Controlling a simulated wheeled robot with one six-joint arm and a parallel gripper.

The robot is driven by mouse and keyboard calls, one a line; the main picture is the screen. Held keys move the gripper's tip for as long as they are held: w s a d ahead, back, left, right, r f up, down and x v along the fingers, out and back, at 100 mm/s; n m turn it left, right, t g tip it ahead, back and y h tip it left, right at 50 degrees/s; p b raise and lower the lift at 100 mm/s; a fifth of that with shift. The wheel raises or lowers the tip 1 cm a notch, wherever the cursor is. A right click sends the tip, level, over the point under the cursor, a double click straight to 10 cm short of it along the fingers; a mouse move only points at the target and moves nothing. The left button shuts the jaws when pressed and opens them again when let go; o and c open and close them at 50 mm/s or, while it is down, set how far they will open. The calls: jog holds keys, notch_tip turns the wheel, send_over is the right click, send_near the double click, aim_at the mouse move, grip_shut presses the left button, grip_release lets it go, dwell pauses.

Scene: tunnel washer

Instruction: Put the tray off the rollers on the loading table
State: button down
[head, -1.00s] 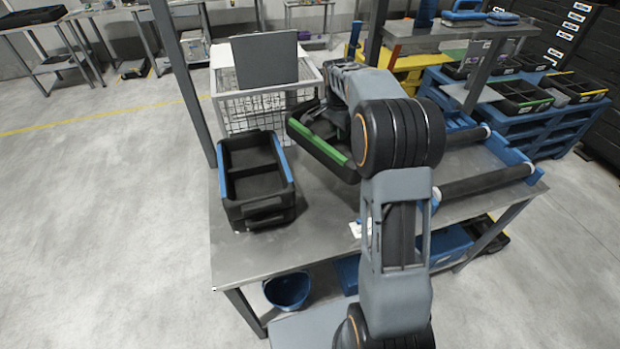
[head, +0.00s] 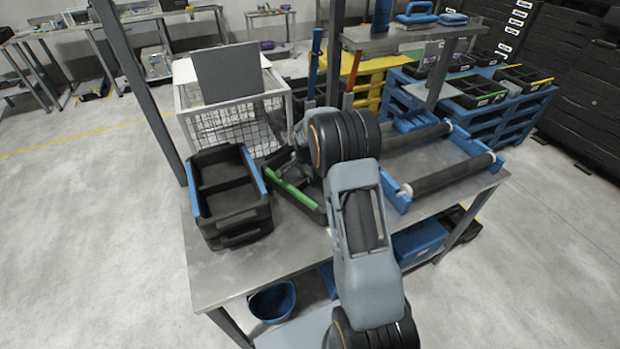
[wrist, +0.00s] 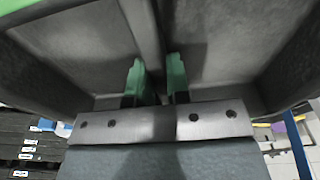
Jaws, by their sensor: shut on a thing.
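The black tray with a green edge (head: 298,197) is over the middle of the loading table (head: 270,262), just right of a stack of black trays with blue edges (head: 232,205). Whether its underside touches the table cannot be told. My gripper (wrist: 156,78) is shut on the tray's central divider, with one green finger on each side. In the head view my arm hides the gripper and part of the tray. The two black rollers (head: 452,178) lie in a blue frame at the right end of the table, with nothing on them.
A white wire cart (head: 235,120) with a grey panel stands behind the table. A grey post (head: 145,90) rises close to the stack. A raised shelf (head: 410,34) stands behind the rollers. A blue bowl (head: 272,301) sits below the table. The table's front left is clear.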

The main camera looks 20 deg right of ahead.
jog(key=shift+f, duration=0.65)
jog(key=shift+f, duration=0.1)
jog(key=shift+f, duration=0.15)
jog(key=c, duration=1.1)
grip_release()
